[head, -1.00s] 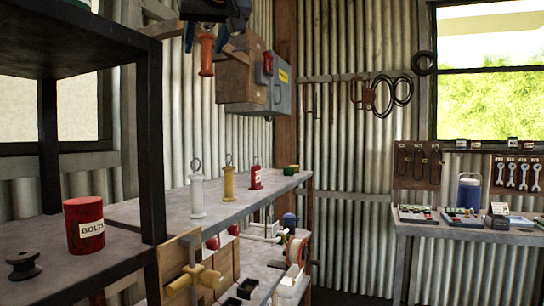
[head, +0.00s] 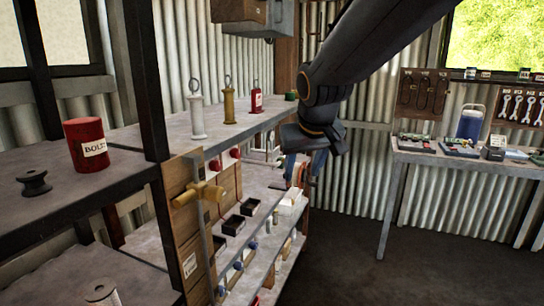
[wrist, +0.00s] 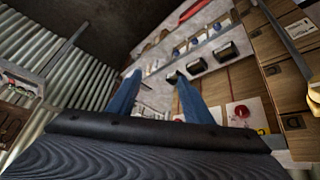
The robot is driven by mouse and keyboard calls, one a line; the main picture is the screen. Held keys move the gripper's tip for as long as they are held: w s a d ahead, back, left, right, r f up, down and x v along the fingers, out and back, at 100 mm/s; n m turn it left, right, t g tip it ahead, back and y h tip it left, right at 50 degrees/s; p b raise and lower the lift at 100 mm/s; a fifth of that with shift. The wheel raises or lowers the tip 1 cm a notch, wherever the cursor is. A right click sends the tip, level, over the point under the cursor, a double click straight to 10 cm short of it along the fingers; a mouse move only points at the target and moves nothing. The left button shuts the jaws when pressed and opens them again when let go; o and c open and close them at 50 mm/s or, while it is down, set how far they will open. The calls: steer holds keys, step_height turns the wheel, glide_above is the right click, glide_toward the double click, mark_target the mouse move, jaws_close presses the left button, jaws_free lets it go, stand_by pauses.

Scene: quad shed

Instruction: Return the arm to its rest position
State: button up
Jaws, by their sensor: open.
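My arm (head: 365,60) reaches in from the top right in the head view and bends downward. My gripper (head: 303,178) hangs at its end in front of the right part of the shelf unit, partly hidden by my own wrist. In the wrist view, the two blue fingers of my gripper (wrist: 156,78) stand apart with nothing between them. The lower shelves show beyond them.
The upper shelf (head: 160,135) holds a white-handled item (head: 197,115), a yellow one (head: 229,105) and a red one (head: 256,100). A red bolts tin (head: 86,145) stands at left. A workbench (head: 420,155) stands at right. Floor (head: 350,240) between is clear.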

steer(key=s+d+f+m+g, duration=0.1)
steer(key=s+d+f+g, duration=0.1)
steer(key=s+d+f, duration=0.4)
steer(key=s+d+f+m+g, duration=0.2)
steer(key=s+d+f, duration=0.4)
steer(key=s+f, duration=0.8)
steer(key=shift+s+g+h, duration=0.3)
steer(key=shift+s+g, duration=0.1)
steer(key=shift+g, duration=0.2)
